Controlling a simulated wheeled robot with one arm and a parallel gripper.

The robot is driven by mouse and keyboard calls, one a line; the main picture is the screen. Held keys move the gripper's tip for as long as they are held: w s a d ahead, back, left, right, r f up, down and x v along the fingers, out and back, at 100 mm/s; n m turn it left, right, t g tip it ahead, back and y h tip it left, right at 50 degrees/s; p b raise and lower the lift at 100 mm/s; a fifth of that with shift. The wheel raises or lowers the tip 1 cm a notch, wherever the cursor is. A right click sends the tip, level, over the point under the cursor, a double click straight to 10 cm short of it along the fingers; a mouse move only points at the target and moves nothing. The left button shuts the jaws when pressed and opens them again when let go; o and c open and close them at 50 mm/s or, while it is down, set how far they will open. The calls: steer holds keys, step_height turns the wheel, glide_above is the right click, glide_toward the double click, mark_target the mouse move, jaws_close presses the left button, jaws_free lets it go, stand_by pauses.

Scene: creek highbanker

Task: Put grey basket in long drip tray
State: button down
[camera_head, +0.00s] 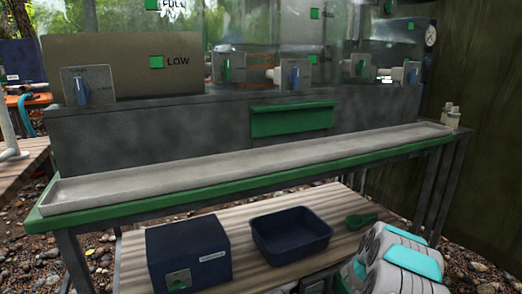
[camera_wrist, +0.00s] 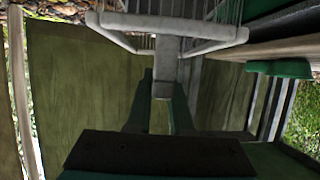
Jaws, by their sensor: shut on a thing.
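The long drip tray (camera_head: 250,160) is a shallow light grey trough. It runs along the front of the green-edged bench and looks empty. The grey basket (camera_wrist: 170,24) shows at the top of the wrist view, with a thick pale rim and thin wire sides. Its grey handle reaches down between the fingers of my gripper (camera_wrist: 163,98), which is shut on it. The basket is cut off by the top edge of that view, so its inside is mostly hidden. Neither the basket nor my gripper shows in the head view.
A dark blue box (camera_head: 188,252), a dark blue tub (camera_head: 291,234) and a green scoop (camera_head: 362,219) are on the wooden lower shelf. Clear tanks with taps stand behind the tray. A green ledge (camera_head: 292,119) juts from the grey back panel. My arm shows at lower right.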

steer(key=w+a+r+n+t+y+p, duration=0.35)
steer(key=w+a+r, duration=0.25)
steer(key=a+r, duration=0.45)
steer(key=s+a+r+n+t+y+p, duration=0.1)
steer(key=a+r+n+y, duration=0.3)
steer(key=a, duration=0.9)
steer(key=s+a+r+n+t+y+p, duration=0.1)
steer(key=a+r+n+t+y+p, duration=0.1)
steer(key=a+r+n+y, duration=0.2)
steer(key=a+r+n, duration=0.1)
steer(key=a+r, duration=0.2)
steer(key=a, duration=0.5)
steer(key=shift+s+a+r+t, duration=0.15)
steer(key=shift+a+t, duration=0.2)
steer(key=shift+a, duration=0.05)
steer(key=shift+d+y, duration=0.1)
steer(key=shift+y, duration=0.15)
